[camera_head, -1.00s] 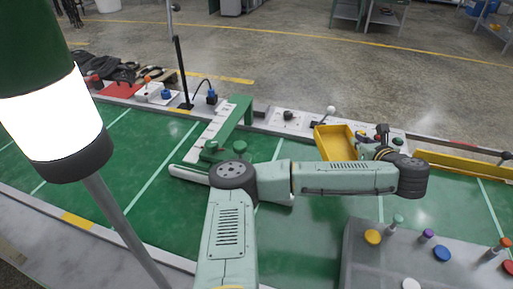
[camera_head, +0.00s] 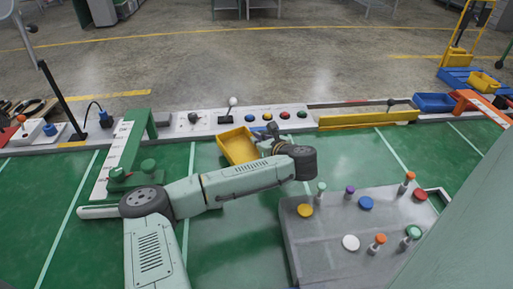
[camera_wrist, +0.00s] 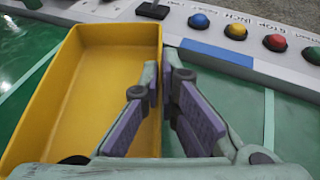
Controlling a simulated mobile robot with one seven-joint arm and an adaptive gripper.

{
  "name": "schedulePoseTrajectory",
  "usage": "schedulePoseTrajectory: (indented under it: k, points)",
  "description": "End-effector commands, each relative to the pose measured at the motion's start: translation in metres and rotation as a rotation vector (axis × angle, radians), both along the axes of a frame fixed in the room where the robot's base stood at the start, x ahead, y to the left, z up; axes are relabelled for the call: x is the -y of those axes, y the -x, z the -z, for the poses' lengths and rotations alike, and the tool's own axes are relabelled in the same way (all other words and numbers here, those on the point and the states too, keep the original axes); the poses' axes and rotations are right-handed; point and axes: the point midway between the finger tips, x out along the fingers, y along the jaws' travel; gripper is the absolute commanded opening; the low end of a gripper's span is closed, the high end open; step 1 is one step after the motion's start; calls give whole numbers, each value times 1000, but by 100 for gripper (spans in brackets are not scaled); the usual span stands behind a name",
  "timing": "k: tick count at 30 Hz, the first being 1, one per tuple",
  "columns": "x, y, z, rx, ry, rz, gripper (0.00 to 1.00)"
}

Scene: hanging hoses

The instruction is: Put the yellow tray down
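The yellow tray (camera_head: 236,146) is an open rectangular box near the far edge of the green table, in front of the button panel. In the wrist view the tray (camera_wrist: 85,85) fills the left side and looks empty. My gripper (camera_head: 266,139) is at the tray's right side. In the wrist view my gripper (camera_wrist: 163,78) has one finger inside the tray and one outside, with the fingertips closed on its right wall. I cannot tell whether the tray's bottom touches the table.
A panel with coloured buttons (camera_head: 268,117) and a lever (camera_head: 232,104) lies behind the tray. A green bracket (camera_head: 137,135) stands left. A grey board (camera_head: 325,240) with coloured knobs is at front right. A yellow rail (camera_head: 368,120) runs along the far right edge.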

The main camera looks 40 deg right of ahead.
Motion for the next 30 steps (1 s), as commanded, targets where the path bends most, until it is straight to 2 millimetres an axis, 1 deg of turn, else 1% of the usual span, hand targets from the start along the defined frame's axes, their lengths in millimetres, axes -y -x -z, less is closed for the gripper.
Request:
schedulePoseTrajectory:
  k: [1, 3, 5, 12, 16, 18, 26, 30]
  points:
    - [0, 0, 16, 0, -1, -1, 0]
    - [0, 0, 25, 1, 0, -1, 0]
    - [0, 0, 28, 1, 0, -1, 0]
    - [0, 0, 25, 0, 0, 0, 0]
    - [0, 0, 29, 0, 0, -1, 0]
    - [0, 0, 28, 0, 0, 0, 7]
    - [0, 0, 28, 0, 0, 0, 24]
    - [0, 0, 28, 0, 0, 0, 25]
